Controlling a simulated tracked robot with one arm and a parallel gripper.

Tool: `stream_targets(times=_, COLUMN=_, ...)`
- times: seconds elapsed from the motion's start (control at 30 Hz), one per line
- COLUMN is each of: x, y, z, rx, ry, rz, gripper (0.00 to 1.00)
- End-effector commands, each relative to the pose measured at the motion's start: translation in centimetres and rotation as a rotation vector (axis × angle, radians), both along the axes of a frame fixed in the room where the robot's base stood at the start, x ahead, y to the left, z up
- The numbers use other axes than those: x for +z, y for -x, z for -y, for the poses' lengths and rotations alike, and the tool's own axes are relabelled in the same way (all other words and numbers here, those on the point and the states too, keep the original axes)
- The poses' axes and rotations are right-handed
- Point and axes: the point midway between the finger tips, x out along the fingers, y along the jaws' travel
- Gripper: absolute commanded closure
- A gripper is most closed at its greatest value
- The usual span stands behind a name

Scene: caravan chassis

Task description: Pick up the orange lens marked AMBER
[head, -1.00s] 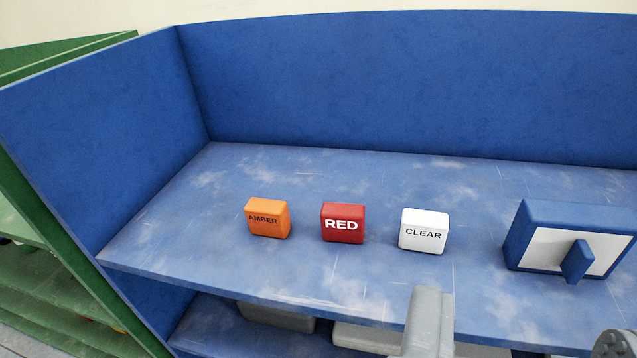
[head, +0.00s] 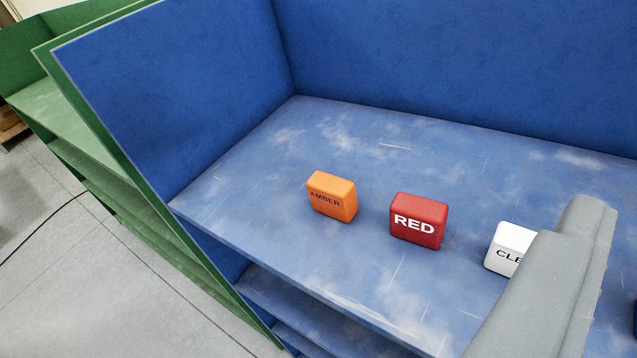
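The orange AMBER lens (head: 332,197) is a small block standing on the blue shelf (head: 350,265), near its left end. Its dark lettering faces the front edge. Nothing touches it. A grey part of my own arm or gripper (head: 550,285) fills the lower right, well to the right of the orange lens and apart from it. I see no pair of fingertips, so its opening is not shown.
The red RED lens (head: 418,220) stands just right of the orange one. The white CLEAR lens (head: 508,247) is farther right, partly hidden by my grey part. A blue side wall (head: 180,95) and back wall (head: 460,65) bound the shelf. Green shelving (head: 75,120) stands left.

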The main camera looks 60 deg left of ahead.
Motion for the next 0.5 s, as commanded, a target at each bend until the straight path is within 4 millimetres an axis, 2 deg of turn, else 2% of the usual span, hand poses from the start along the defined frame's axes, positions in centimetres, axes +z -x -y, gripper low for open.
stream_targets(times=0.1, x=-3.5, y=-2.7, z=-6.4, rx=0.043, ry=0.005, rz=-0.053, gripper=0.09)
stream_targets(times=0.17, x=-5.7, y=-3.6, z=-10.5, rx=0.067, ry=0.004, rz=-0.074, gripper=0.09)
stream_targets(times=0.2, x=-7.3, y=-4.1, z=-13.2, rx=0.082, ry=0.007, rz=-0.085, gripper=0.09)
stream_targets(times=0.3, x=-11.3, y=-4.4, z=-19.3, rx=0.118, ry=0.012, rz=-0.114, gripper=0.09)
stream_targets(times=0.4, x=-14.8, y=-4.0, z=-24.3, rx=0.150, ry=0.018, rz=-0.129, gripper=0.09)
stream_targets(times=0.5, x=-17.3, y=-3.2, z=-27.8, rx=0.175, ry=0.022, rz=-0.135, gripper=0.09)
